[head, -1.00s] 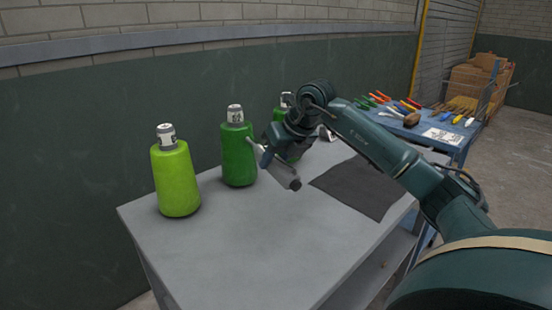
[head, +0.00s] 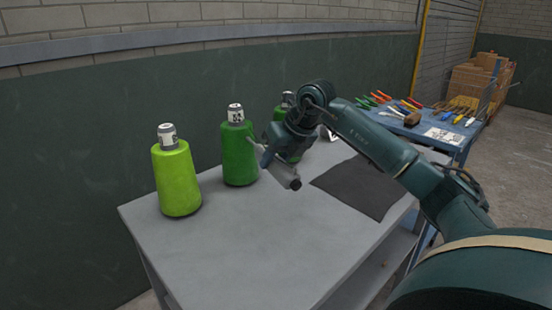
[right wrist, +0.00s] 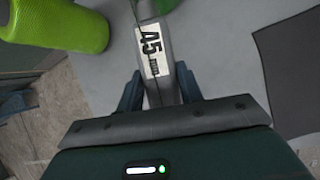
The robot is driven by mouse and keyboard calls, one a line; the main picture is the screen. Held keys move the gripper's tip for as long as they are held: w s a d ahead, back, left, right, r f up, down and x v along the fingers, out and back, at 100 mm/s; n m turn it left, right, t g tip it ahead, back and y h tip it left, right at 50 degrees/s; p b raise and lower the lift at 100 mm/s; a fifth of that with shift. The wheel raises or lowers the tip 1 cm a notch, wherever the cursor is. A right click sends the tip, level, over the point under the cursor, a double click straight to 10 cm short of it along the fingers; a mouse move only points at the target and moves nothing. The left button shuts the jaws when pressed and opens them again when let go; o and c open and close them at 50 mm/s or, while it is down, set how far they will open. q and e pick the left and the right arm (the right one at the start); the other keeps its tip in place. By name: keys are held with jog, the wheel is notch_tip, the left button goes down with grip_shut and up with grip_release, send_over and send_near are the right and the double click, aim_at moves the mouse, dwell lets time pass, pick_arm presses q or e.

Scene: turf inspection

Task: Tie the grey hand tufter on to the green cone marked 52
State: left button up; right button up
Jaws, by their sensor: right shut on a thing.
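The grey hand tufter (head: 286,178) is held in my right gripper (head: 268,160) above the grey table, just right of the middle cone. In the right wrist view the tufter (right wrist: 166,88) sits between the fingers, with a white label reading 45. Three green cones stand upright along the back of the table: a lime one (head: 177,180) at the left, a mid-green one (head: 239,157) in the middle, and a darker one (head: 281,114) partly hidden behind my right wrist. Their grey tops carry white labels too small to read surely. The lime cone (right wrist: 55,22) also shows in the right wrist view.
The grey table (head: 225,245) is clear in front. A dark mat (head: 362,188) lies at its right. A blue bench (head: 455,150) beyond holds several coloured tools, with cardboard boxes (head: 478,78) behind. A wall runs close behind the cones.

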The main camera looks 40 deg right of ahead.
aim_at(299, 173)
jog(key=shift+r, duration=0.1)
jog(key=shift+s+d+f+b, duration=0.1)
jog(key=shift+s+f+b, duration=0.1)
jog(key=shift+s+b, duration=0.25)
jog(key=shift+s, duration=0.3)
jog(key=shift+s+d+b, duration=0.1)
jog(key=shift+s+b, duration=0.8)
jog(key=shift+s, duration=0.1)
jog(key=s+b, duration=0.2)
jog(key=shift+s+d, duration=0.15)
jog(key=shift+s, duration=0.15)
jog(key=shift+s+b, duration=0.6)
jog(key=shift+b, duration=0.05)
jog(key=shift+s, duration=0.25)
pick_arm(q)
jog(key=f, duration=0.2)
jog(key=a+f+t, duration=0.1)
jog(key=shift+s+a, duration=0.1)
jog(key=shift+s, duration=0.15)
pick_arm(e)
jog(key=shift+s+r, duration=0.1)
jog(key=shift+r, duration=0.05)
